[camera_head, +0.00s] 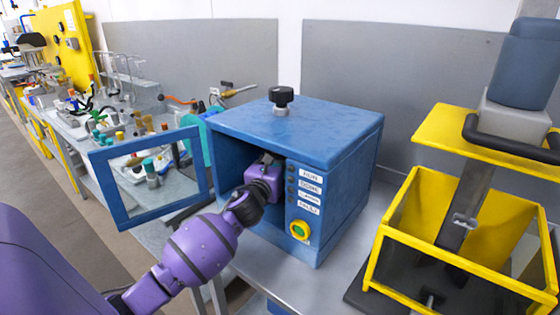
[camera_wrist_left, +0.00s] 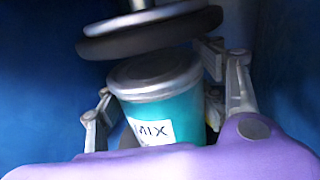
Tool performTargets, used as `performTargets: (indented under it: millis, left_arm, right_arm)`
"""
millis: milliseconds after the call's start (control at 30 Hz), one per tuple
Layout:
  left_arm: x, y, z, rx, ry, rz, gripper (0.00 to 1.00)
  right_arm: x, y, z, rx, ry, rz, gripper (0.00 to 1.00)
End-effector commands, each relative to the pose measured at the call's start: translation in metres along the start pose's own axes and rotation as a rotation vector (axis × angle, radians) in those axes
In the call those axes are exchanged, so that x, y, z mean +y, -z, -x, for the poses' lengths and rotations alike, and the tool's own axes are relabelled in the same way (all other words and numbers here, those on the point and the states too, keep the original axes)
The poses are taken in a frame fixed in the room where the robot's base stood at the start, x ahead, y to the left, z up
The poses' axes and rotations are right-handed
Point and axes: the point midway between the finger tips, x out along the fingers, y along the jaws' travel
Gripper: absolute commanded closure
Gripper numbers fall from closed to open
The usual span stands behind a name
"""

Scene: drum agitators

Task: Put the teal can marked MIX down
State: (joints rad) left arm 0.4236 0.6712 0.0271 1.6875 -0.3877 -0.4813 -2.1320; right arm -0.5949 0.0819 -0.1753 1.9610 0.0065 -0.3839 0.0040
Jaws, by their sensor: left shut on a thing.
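The teal can (camera_wrist_left: 172,110) with a white MIX label and a grey lid shows in the left wrist view. It stands between the two fingers of my left gripper (camera_wrist_left: 160,122), which is shut on it. A round dark plate with a metal rim (camera_wrist_left: 150,35) hangs just above the lid; I cannot tell whether they touch. In the head view my left gripper (camera_head: 264,180) reaches into the open front of the blue cabinet machine (camera_head: 300,130). The can is hidden there, and its underside is hidden in both views. My right gripper is not in view.
The cabinet's blue-framed door (camera_head: 150,215) is swung open to the left of my arm. A black knob (camera_head: 281,96) tops the cabinet, and a green button (camera_head: 300,230) is on its front. A yellow-framed machine (camera_head: 455,240) stands at the right.

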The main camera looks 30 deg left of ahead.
Motion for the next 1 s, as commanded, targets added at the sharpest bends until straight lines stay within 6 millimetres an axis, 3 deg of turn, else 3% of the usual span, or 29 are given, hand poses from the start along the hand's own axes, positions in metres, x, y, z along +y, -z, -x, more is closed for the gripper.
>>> performTargets:
  millis: [100,133,233,667,1000]
  left_arm:
    - [0.0,0.003,0.0,-0.002,0.0,-0.001,0.82]
    - [0.0,0.003,0.0,0.001,0.0,-0.001,0.32]
    - [0.0,0.003,0.0,0.0,-0.001,-0.001,0.19]
    - [0.0,-0.002,0.001,-0.001,0.0,0.0,0.17]
    - [0.001,0.002,0.067,0.003,0.001,-0.003,0.17]
  right_arm:
    - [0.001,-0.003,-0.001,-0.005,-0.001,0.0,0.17]
    - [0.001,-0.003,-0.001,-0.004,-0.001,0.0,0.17]
    - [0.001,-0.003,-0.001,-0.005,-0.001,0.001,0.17]
    - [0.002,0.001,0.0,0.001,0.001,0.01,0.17]
    - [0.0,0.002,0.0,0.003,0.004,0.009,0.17]
